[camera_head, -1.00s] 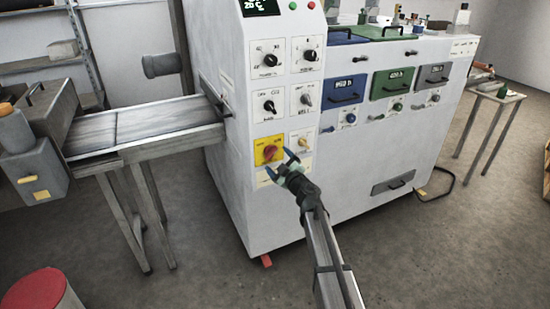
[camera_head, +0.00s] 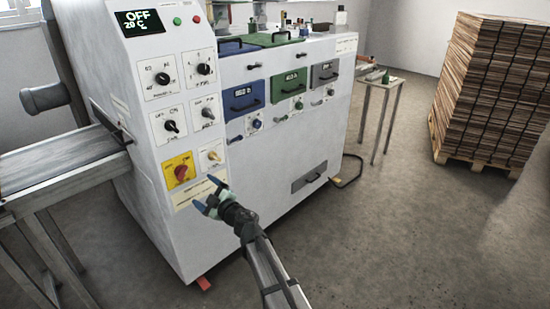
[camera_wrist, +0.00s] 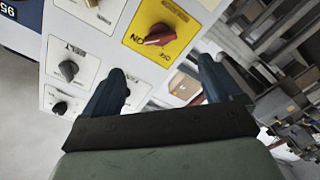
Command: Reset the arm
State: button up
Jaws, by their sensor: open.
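My gripper (camera_head: 208,196) is open and empty in front of the white machine's (camera_head: 222,240) control panel, low and a little right of the red rotary switch (camera_head: 181,172) on its yellow plate. In the wrist view, my gripper's (camera_wrist: 160,88) two blue fingers stand apart with nothing between them. The red switch (camera_wrist: 158,35) lies beyond the fingertips there. My gripper appears apart from the panel, though the exact gap is hard to judge. My arm reaches in from the bottom of the head view.
Several black knobs sit above the switch, under a display (camera_head: 139,21) reading OFF. A conveyor (camera_head: 60,165) joins the machine at left. A small table (camera_head: 383,84) and a pallet stack of boards (camera_head: 490,90) stand at right. The floor (camera_head: 400,240) at front right is clear.

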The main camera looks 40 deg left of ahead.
jog(key=w+d+f+m+t+h, duration=0.6)
jog(key=w+d+m+t+h, duration=0.3)
jog(key=w, duration=0.3)
jog(key=s+d+f+m+g+h, duration=0.2)
jog(key=d+f+h, duration=0.2)
jog(key=d+f, duration=0.9)
jog(key=s+d+f+m+g+h, duration=0.25)
jog(key=d+f+h, duration=0.25)
jog(key=d+f, duration=0.75)
jog(key=s+d+f+m+g, duration=0.3)
jog(key=s+d+f+m, duration=0.1)
jog(key=d, duration=1.3)
jog(key=s+d+f+m+g, duration=0.4)
jog(key=s+d+f, duration=0.3)
jog(key=d, duration=1.1)
jog(key=s+d+f+m+g, duration=0.4)
jog(key=s+d+f+m, duration=0.1)
jog(key=d, duration=1.2)
jog(key=shift+d+x, duration=0.2)
jog(key=shift+x, duration=1.05)
